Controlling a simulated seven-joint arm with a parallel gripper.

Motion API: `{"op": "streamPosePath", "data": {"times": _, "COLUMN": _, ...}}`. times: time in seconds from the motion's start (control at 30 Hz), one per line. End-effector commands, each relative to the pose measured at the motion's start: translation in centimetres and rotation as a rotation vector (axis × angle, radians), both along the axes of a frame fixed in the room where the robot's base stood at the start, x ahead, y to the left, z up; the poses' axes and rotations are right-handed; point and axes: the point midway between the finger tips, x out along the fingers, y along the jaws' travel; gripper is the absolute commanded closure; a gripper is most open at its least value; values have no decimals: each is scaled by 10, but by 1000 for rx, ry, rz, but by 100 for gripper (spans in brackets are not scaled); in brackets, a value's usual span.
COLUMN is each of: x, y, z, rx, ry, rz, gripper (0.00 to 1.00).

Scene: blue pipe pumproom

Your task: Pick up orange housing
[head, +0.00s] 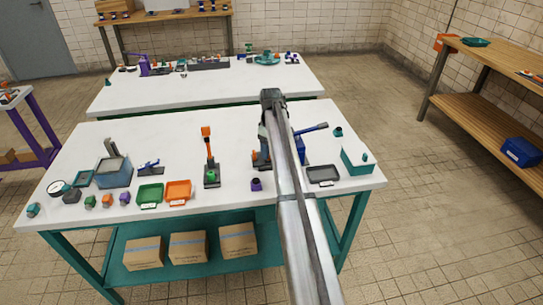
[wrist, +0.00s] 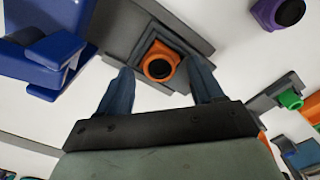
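The orange housing (wrist: 160,64) is a squarish orange part with a round dark bore. In the wrist view it sits in a grey stepped fixture (wrist: 184,22) on the white table. My gripper (wrist: 160,66) is open, with its two blue-grey fingers apart, one on each side of the housing in the picture. I see no clear contact, and the exact height gap cannot be told. In the head view my gripper (head: 262,155) is over the table beside my arm, and the orange housing is mostly hidden there.
A blue lever device (wrist: 45,50) stands close on the left in the wrist view. A purple housing (wrist: 280,10) lies nearby; it also shows in the head view (head: 256,184). A grey tray (head: 322,175) and a teal box (head: 357,160) are to the right.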

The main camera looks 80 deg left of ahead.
Motion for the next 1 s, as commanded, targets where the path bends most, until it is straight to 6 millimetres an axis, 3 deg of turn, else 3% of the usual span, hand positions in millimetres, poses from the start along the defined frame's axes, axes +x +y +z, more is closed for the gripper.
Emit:
{"op": "streamPosePath", "data": {"times": 0.07, "x": 0, "y": 0, "z": 0, "rx": 0, "ry": 0, "rz": 0, "gripper": 42}}
{"op": "streamPosePath", "data": {"times": 0.63, "x": 0, "y": 0, "z": 0, "rx": 0, "ry": 0, "rz": 0, "gripper": 96}}
{"op": "streamPosePath", "data": {"times": 0.7, "x": 0, "y": 0, "z": 0, "rx": 0, "ry": 0, "rz": 0, "gripper": 100}}
{"op": "streamPosePath", "data": {"times": 1.0, "x": 0, "y": 0, "z": 5, "rx": 1, "ry": 0, "rz": 0, "gripper": 100}}
